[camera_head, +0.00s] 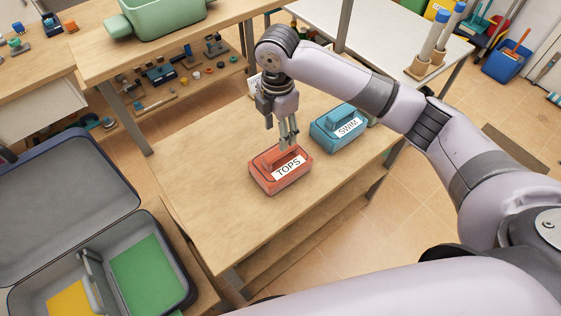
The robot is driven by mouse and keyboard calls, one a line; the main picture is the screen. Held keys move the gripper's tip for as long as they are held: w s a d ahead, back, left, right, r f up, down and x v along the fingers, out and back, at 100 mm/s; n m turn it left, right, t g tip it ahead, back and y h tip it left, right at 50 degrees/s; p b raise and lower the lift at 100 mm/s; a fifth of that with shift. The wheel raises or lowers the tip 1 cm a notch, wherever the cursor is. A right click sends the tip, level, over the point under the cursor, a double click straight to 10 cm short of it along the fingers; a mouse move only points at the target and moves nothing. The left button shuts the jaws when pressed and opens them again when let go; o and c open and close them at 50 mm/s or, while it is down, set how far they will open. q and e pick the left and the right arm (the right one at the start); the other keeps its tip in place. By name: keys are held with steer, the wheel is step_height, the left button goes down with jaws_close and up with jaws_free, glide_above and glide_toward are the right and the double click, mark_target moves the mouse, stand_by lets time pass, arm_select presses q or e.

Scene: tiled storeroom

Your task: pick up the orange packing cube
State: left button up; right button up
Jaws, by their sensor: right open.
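The orange packing cube (264,178), with a white label reading "TOPS", lies on the wooden table (205,190). It has a raised handle on top. My right gripper (289,143) points down at the cube's handle, with its fingertips at or just above it. Its jaws are open; whether they touch the handle I cannot tell. My left gripper is not in view.
A blue packing cube (325,137) labelled "SWIM" lies just right of the orange one. An open suitcase (190,285) with green and yellow contents stands at the lower left. The table's front left part is clear. A shelf with small items stands behind.

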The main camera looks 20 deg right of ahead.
mark_target(278, 150)
step_height(278, 150, down, 4)
steer(key=shift+f, duration=0.1)
steer(key=f, duration=0.1)
steer(key=f+p, duration=0.1)
steer(key=f, duration=0.2)
steer(key=shift+d+p, duration=0.3)
steer(key=shift+d, duration=0.05)
steer(key=shift+f, duration=0.5)
jaws_close()
steer(key=shift+w, duration=0.1)
